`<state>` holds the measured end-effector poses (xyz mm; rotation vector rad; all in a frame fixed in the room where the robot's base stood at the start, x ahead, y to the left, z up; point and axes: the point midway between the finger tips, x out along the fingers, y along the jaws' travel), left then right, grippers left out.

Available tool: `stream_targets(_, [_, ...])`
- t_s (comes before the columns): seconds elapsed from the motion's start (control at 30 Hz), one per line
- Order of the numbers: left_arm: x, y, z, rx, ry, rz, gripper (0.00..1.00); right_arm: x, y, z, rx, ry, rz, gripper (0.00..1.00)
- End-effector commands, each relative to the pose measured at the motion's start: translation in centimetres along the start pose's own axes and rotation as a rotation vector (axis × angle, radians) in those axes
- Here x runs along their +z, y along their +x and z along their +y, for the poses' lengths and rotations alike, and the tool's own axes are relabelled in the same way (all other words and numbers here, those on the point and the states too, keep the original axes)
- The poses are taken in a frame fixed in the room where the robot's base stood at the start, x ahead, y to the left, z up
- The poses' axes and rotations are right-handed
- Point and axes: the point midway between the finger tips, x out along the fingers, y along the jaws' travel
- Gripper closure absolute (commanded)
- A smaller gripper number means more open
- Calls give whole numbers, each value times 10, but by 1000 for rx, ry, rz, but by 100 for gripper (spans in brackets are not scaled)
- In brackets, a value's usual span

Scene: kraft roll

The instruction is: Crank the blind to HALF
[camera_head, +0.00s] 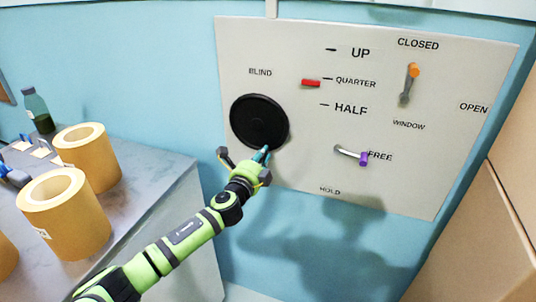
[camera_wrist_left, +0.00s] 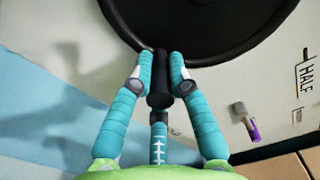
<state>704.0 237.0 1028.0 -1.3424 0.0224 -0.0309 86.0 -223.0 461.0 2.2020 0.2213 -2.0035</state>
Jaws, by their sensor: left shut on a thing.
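The blind crank is a black round wheel (camera_head: 259,121) under the word BLIND on a pale wall panel (camera_head: 300,60). My left gripper (camera_head: 264,156) is at the wheel's lower right rim. In the left wrist view the gripper (camera_wrist_left: 160,75) is shut on the wheel's black handle (camera_wrist_left: 160,82), with a finger on each side. The wheel (camera_wrist_left: 215,20) fills the top of that view. A red pointer (camera_head: 311,83) sits level with the QUARTER mark, above the HALF mark (camera_head: 350,108). My right gripper is not in view.
A purple-tipped lever (camera_head: 364,158) points to FREE, right of my gripper. An orange-tipped window lever (camera_head: 412,72) points up to CLOSED. Kraft rolls (camera_head: 66,210) and a dark bottle (camera_head: 38,112) stand on the grey table at left. Brown boxes (camera_head: 480,240) stand at right.

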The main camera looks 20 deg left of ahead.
Motion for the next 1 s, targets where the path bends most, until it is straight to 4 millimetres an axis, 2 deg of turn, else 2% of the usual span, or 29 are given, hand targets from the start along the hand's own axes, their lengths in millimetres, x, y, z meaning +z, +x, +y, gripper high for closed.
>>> stream_targets(0.03, [4,-1,7,10,48,-2,100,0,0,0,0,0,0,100])
stream_targets(0.4, [30,-1,17,12,399,-1,100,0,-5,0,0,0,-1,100])
stream_targets(1.0, [76,-1,11,10,968,-1,100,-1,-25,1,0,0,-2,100])
